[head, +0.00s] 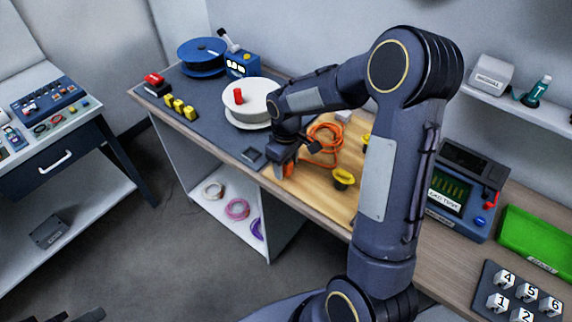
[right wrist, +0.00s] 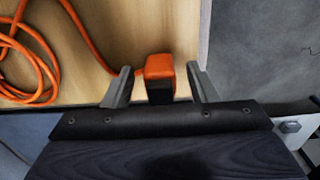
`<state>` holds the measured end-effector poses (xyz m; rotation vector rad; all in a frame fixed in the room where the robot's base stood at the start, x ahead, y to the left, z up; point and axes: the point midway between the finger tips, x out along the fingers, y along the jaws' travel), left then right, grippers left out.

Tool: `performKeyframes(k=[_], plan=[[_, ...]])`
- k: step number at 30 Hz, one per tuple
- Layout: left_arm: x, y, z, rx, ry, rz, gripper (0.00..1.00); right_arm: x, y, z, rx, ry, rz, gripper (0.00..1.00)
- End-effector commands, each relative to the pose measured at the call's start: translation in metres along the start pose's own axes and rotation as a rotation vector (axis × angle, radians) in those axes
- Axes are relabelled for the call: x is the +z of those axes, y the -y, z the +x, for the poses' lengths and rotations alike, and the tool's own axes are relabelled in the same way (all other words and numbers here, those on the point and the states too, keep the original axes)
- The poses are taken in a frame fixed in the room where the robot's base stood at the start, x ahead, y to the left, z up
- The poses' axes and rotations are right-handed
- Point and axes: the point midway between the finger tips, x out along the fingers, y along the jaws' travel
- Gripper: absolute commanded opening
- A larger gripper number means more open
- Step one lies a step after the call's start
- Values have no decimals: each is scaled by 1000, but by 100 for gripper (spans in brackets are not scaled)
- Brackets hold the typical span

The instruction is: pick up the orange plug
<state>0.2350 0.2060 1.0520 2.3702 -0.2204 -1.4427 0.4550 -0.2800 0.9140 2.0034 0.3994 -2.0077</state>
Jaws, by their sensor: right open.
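The orange plug (right wrist: 159,68) lies on the wooden board (right wrist: 130,25) near its edge, with a dark lower part towards my gripper. My right gripper (right wrist: 160,88) is open, with one finger on each side of the plug and a gap visible on both sides. In the head view, my right gripper (head: 282,168) points down over the front edge of the board, and a little of the orange plug (head: 288,169) shows beside it. The orange cable (head: 326,140) lies coiled on the board behind. My left gripper is not in view.
A yellow-topped part (head: 343,177) stands on the board right of the gripper. A white spool (head: 258,102) stands on the grey mat (head: 215,122) to the left. A test device (head: 458,200) and green tray (head: 537,238) are at right. My right arm hides part of the bench.

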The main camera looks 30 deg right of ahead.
Motion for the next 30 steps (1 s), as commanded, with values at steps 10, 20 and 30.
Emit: performKeyframes(k=[10, 20, 30], plan=[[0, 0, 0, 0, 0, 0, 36, 0, 0, 1, 0, -2, 1, 37], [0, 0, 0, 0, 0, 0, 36, 0, 0, 1, 0, -2, 1, 4], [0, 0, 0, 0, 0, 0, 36, -1, 0, -9, 2, -5, 1, 4]])
